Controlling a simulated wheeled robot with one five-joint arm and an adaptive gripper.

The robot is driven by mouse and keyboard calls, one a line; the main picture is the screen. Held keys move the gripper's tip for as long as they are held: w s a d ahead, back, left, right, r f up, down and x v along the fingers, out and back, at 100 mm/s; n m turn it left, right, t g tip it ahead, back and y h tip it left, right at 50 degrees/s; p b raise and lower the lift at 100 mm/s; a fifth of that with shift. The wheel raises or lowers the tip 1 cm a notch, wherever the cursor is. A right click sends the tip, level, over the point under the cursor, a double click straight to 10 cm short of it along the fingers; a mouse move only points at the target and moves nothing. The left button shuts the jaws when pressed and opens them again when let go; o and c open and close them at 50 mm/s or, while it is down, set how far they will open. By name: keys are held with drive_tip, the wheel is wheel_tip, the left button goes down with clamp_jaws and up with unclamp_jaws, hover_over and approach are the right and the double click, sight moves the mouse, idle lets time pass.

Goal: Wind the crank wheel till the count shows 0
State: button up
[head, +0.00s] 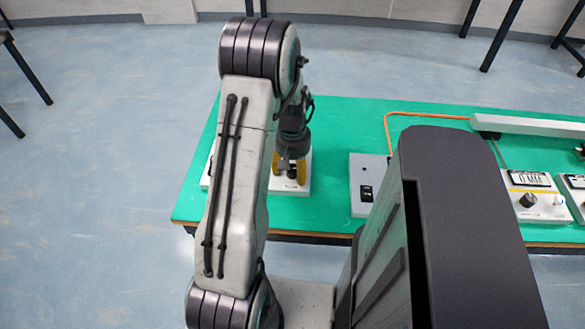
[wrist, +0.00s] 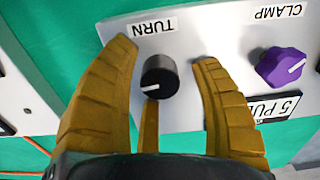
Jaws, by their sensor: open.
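My gripper (wrist: 167,55) is open, with yellow ribbed fingers on both sides of a black round knob (wrist: 160,76) under the label TURN. The knob has a white mark and stands on a white panel (wrist: 215,38). I cannot tell whether a finger touches it. A narrow yellow piece shows just below the knob. In the head view my gripper (head: 290,178) points down over the panel (head: 298,187) at the left of the green table. No count reading 0 and no crank wheel can be made out clearly.
On the green table (head: 340,125) stand a grey box (head: 360,174), an orange cable (head: 387,127) and white panels with knobs (head: 541,206) at the right.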

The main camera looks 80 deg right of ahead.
sight(292, 168)
drive_tip(key=shift+c, duration=0.4)
clamp_jaws()
drive_tip(key=shift+n+b, duration=0.45)
drive_tip(key=shift+n, duration=0.85)
drive_tip(key=shift+o, duration=0.4)
unclamp_jaws()
wheel_tip(292, 168, up, 12)
idle(0.7)
